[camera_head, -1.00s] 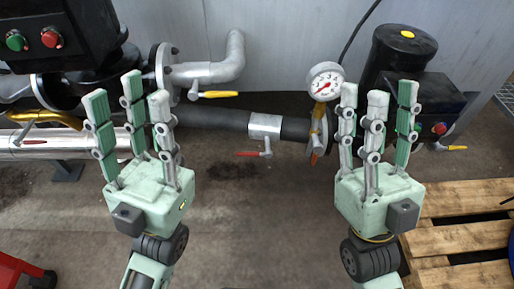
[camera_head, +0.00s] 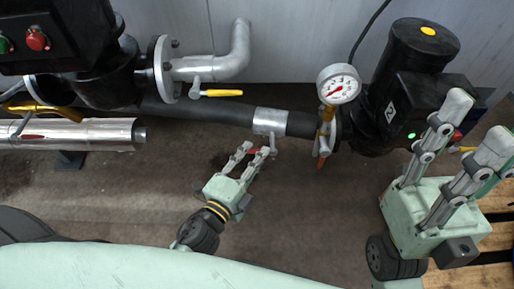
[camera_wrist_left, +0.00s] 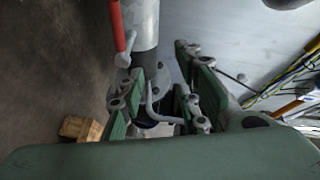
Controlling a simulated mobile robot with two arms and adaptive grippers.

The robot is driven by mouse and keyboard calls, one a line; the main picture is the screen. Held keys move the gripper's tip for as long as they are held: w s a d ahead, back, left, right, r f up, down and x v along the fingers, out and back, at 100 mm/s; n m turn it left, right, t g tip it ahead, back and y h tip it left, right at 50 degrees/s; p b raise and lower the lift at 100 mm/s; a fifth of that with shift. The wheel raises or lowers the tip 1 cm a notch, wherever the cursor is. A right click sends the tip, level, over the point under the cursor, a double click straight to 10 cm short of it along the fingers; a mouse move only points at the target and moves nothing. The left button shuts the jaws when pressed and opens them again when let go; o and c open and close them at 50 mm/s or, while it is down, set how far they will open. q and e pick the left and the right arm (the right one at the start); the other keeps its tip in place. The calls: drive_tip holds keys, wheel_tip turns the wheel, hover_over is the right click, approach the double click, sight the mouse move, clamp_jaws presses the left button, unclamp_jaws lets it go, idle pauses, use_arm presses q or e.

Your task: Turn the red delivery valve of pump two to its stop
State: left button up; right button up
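The red lever (camera_head: 252,151) is on a silver valve body (camera_head: 270,121) in the black pipe; which pump it serves is not labelled. My left gripper's fingertips (camera_head: 257,150) are at this lever and partly hide it in the head view. In the left wrist view the red lever (camera_wrist_left: 118,26) stands beside the silver pipe, ahead and left of my spread fingers (camera_wrist_left: 165,75). The left gripper is open; I cannot tell whether a finger touches the lever. My right gripper (camera_head: 474,125) is open and empty at the right, in front of the right black pump (camera_head: 411,60).
A yellow lever (camera_head: 222,93) is on the grey pipe above. A shiny pipe (camera_head: 100,134) lies left. A wooden pallet (camera_head: 497,243) is at lower right. The floor below the valve is clear.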

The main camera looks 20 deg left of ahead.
sight(253, 153)
use_arm(q)
drive_tip(key=a+f+m+g+y, duration=0.1)
drive_tip(key=a+f+y, duration=0.15)
drive_tip(key=f, duration=0.25)
drive_tip(key=x, duration=0.6)
drive_tip(key=shift+w+a+f, duration=0.15)
drive_tip(key=shift+w+a, duration=0.05)
drive_tip(key=shift+w, duration=0.25)
clamp_jaws()
